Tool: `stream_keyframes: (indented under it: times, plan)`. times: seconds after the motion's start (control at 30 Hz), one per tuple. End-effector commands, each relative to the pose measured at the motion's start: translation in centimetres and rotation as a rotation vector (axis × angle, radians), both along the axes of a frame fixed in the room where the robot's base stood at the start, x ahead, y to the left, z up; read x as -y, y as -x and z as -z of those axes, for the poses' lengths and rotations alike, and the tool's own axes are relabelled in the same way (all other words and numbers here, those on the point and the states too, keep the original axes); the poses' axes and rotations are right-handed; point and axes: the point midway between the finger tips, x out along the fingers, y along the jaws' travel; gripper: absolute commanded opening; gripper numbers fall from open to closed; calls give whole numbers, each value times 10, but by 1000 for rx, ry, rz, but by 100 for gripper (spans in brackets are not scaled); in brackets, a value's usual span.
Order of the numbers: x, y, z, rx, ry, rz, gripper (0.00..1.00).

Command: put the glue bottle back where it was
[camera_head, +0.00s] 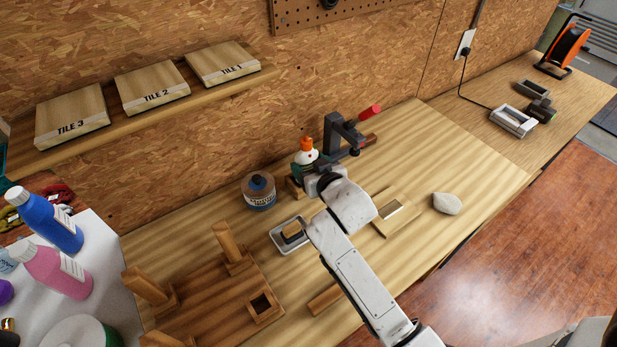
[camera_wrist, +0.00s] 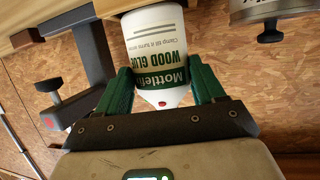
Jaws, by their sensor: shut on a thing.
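The glue bottle (camera_head: 306,157) is white with an orange cap and stands about upright near the back of the workbench, beside the dark clamp. In the wrist view the bottle (camera_wrist: 158,45) appears upside down, with a green and white wood glue label. My gripper (camera_wrist: 160,85) has its green fingers closed on both sides of the bottle. In the head view my gripper (camera_head: 305,169) is at the bottle, and my arm hides its lower part. I cannot tell whether its base touches the wooden piece (camera_head: 293,188) below.
A dark clamp (camera_head: 338,135) with a red handle stands close right of the bottle. A round jar (camera_head: 259,192) is to its left, and a metal tray (camera_head: 277,243) is in front. A stone (camera_head: 447,203) lies right. The shelf (camera_head: 140,110) with tiles runs along the wall.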

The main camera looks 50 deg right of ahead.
Motion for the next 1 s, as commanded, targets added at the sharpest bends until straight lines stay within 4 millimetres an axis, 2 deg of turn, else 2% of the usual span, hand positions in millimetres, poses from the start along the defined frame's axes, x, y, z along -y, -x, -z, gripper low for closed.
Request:
stream_keyframes:
  times: [0.1, 0.3, 0.73, 0.77, 1.0]
  plan:
    - [-1, -8, 13, 2, 1, -1, 28]
    - [-1, -6, 38, 1, -1, -1, 28]
    - [-1, -6, 41, 1, -1, -1, 28]
    - [-1, -6, 41, 0, -2, -1, 69]
    - [-1, -6, 40, 0, -2, -1, 92]
